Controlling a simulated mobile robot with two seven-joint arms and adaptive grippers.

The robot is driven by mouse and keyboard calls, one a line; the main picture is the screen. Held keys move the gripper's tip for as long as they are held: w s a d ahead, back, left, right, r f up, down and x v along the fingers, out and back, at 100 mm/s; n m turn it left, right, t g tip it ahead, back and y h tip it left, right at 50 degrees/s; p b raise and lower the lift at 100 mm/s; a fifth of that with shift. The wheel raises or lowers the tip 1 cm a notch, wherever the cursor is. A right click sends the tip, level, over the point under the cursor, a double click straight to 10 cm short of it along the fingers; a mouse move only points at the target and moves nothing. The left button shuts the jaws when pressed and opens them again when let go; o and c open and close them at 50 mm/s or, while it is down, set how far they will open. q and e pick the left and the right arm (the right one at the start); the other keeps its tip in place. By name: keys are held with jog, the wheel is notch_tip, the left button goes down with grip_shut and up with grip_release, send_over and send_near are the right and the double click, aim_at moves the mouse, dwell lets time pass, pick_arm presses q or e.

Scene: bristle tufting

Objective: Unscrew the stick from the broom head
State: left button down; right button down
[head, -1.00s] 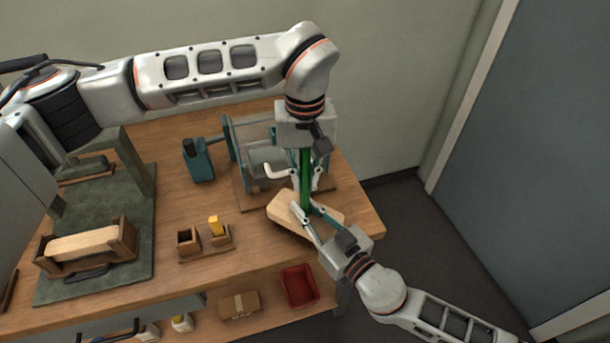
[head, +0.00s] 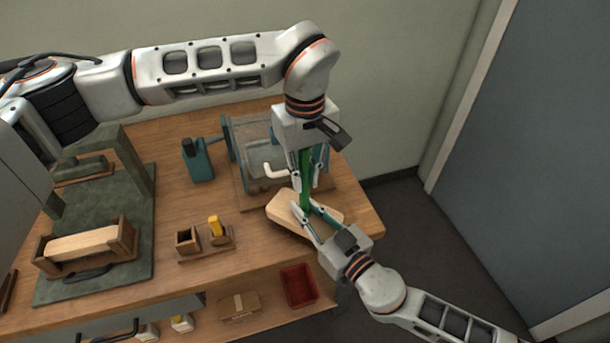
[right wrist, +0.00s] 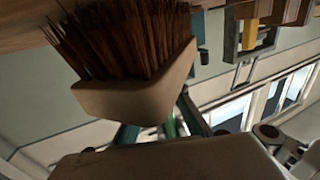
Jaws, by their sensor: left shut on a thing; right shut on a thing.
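The broom head (head: 282,208) is a pale wooden block at the right front of the bench. In the right wrist view its block (right wrist: 130,98) and brown bristles (right wrist: 125,42) show. The green stick (head: 305,181) stands upright from its top. My left gripper (head: 307,187) points down from above and is shut on the stick. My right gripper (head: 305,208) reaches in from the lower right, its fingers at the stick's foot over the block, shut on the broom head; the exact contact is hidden.
A teal framed fixture (head: 250,160) and a teal bottle-like block (head: 197,160) stand behind. A small wooden holder (head: 190,241) with a yellow peg (head: 215,226) stands left of the head. A wooden cradle (head: 125,235) sits on a green mat (head: 140,265). A red bin (head: 298,285) is below.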

pick_arm(q)
jog(key=shift+a, duration=0.1)
pick_arm(e)
jog(key=shift+d, duration=0.1)
dwell(0.4)
pick_arm(q)
jog(key=c, duration=2)
grip_release()
jog(key=shift+o, duration=0.2)
jog(key=shift+o, duration=0.3)
jog(key=shift+r, duration=2.3)
jog(key=r+m, duration=0.1)
jog(key=r, duration=0.1)
jog(key=r+m, duration=0.2)
jog(key=r, duration=0.1)
jog(key=r+m, duration=0.1)
jog(key=r, duration=0.2)
jog(key=shift+w, duration=0.3)
jog(key=shift+m, duration=0.3)
notch_tip(320, 180, down, 12)
jog(key=shift+r, duration=0.1)
